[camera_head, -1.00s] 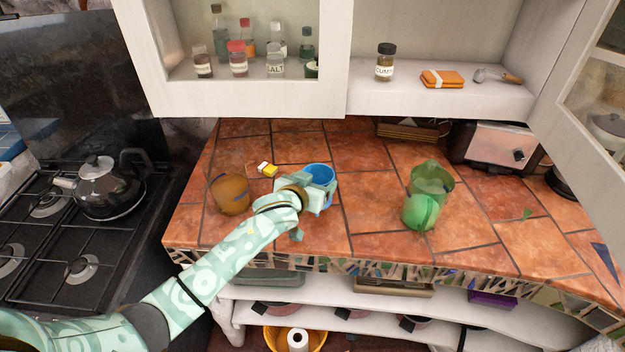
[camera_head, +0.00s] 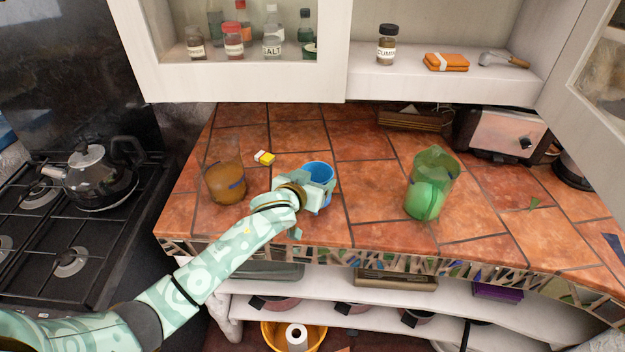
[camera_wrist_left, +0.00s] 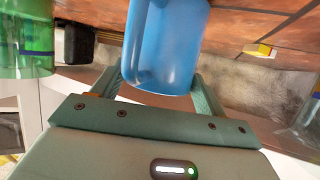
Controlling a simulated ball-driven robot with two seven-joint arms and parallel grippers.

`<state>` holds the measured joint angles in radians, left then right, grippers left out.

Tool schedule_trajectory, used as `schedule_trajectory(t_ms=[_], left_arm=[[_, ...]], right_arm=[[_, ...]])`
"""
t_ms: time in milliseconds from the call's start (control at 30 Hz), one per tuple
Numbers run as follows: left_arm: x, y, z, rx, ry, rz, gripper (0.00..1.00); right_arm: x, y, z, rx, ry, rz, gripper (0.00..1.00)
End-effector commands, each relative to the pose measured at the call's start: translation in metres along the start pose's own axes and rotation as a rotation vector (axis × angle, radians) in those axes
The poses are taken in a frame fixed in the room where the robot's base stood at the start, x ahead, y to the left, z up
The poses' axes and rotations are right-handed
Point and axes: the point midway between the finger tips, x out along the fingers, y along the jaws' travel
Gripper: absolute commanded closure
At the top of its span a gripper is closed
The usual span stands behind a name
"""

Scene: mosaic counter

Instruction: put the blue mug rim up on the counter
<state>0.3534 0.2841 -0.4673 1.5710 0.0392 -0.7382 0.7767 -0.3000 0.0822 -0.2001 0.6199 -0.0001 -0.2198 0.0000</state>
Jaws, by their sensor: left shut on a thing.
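My left gripper (camera_head: 318,188) is shut on the mug. My right gripper is not in view.
A brown glass (camera_head: 225,184) stands left of the mug, and a small yellow-and-white block (camera_head: 264,157) lies behind. A green pitcher (camera_head: 430,185) stands to the right. The toaster (camera_head: 502,133) is at the back right. Tiles between mug and pitcher are clear.

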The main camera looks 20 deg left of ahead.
Motion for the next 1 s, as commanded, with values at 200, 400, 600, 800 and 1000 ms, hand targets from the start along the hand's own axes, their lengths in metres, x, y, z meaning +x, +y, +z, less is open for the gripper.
schedule_trajectory(t_ms=[200,400,600,800,1000], left_arm=[[0.001,0.000,0.002,-0.001,0.001,0.000,0.57],[0.003,0.000,0.006,-0.001,0.000,0.000,0.57],[0.003,0.000,0.006,-0.001,0.000,0.000,0.02],[0.002,0.000,0.007,0.000,-0.002,0.000,0.02],[-0.023,0.000,0.005,-0.001,-0.001,0.001,0.02]], right_arm=[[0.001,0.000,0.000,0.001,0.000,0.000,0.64],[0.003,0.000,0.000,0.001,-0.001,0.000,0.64],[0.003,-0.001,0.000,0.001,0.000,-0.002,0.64],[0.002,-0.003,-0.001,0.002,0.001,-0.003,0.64],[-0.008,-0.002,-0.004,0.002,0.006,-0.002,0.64]])
